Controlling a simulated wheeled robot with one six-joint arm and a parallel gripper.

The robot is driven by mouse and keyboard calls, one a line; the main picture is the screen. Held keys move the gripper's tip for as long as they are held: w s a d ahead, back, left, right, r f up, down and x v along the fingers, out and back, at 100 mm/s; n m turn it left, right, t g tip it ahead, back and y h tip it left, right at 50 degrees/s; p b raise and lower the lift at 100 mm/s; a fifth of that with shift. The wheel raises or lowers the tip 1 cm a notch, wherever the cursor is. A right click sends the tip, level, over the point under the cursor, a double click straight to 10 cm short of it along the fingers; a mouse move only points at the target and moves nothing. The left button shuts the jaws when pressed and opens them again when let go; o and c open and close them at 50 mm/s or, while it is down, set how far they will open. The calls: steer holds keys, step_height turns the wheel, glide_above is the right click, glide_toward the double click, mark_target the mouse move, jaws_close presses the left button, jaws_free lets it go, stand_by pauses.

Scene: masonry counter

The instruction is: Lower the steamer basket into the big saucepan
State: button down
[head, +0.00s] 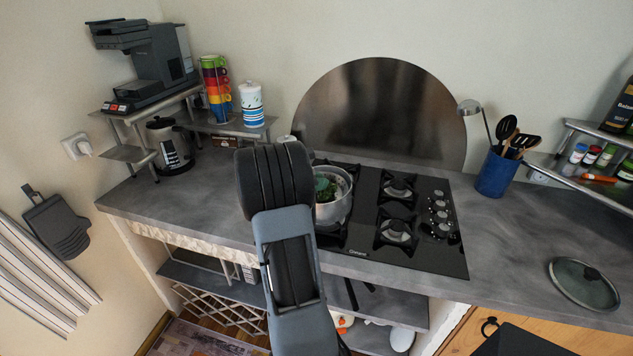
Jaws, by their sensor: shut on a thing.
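The big saucepan (332,207) is a silver metal pot on the left side of the black gas hob. Its left part is hidden behind my arm. Something green shows inside its rim, but I cannot make out the steamer basket or tell how it sits. My arm reaches up from the bottom of the head view over the counter, its dark, thick joint just left of the saucepan. My gripper is hidden behind this joint, so its fingers and anything in them do not show.
The hob (422,238) has free burners right of the saucepan. A glass lid (584,284) lies on the right counter. A blue utensil pot (494,175) stands behind.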

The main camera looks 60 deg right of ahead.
mark_target(327, 190)
steer(key=f, duration=0.1)
steer(key=s+f, duration=0.1)
steer(key=f, duration=0.1)
steer(key=shift+y, duration=0.3)
steer(key=c, duration=0.9)
jaws_free()
steer(key=shift+d, duration=0.2)
steer(key=shift+f, duration=0.1)
steer(key=shift+a, duration=0.1)
steer(key=w+a+r, duration=0.1)
steer(key=w+a+r+b, duration=0.1)
steer(key=w, duration=0.1)
steer(key=shift+w+a+r, duration=0.1)
steer(key=shift+a+r, duration=0.15)
steer(key=shift+a, duration=0.1)
steer(key=s+r+v, duration=0.1)
steer(key=v, duration=0.9)
steer(key=shift+r+b, duration=0.3)
steer(key=shift+b, duration=0.1)
